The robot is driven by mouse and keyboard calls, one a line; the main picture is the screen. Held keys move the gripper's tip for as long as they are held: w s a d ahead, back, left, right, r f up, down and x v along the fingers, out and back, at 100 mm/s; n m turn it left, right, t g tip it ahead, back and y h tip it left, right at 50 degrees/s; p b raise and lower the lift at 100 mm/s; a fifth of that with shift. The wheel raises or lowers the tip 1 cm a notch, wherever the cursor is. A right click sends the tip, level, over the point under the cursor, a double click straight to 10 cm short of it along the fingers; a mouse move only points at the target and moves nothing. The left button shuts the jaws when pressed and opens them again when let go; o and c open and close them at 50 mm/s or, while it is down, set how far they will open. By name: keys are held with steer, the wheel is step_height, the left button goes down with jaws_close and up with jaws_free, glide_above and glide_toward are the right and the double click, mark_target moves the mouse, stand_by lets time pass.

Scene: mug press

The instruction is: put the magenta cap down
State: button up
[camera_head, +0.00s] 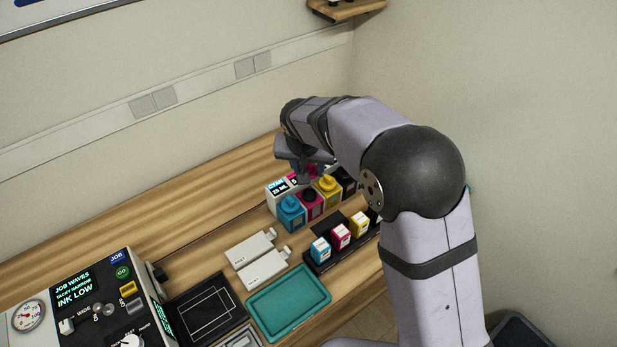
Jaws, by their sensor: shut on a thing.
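My gripper (304,173) is over the back of the wooden bench, just above and behind the row of ink bottles. It is shut on the magenta cap (314,170), of which only a small patch shows; the fingers and arm hide the rest. The magenta bottle (310,206) stands in the row with a dark top and no magenta cap on it. The cyan bottle (291,212) on its left and the yellow bottle (329,190) on its right wear caps in their own colours.
White ink cartons (276,190) stand behind the bottles. A control panel (107,300) is at lower left. Bare bench lies left of the bottles.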

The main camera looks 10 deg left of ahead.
steer(key=shift+r, duration=0.2)
steer(key=shift+d, duration=0.45)
steer(key=s+d+f, duration=0.1)
steer(key=s+d, duration=0.3)
steer(key=d, duration=0.7)
steer(key=s+d+f, duration=0.2)
steer(key=s+d, duration=0.1)
steer(key=d, duration=0.9)
steer(key=shift+s+f, duration=0.2)
steer(key=shift+s, duration=0.15)
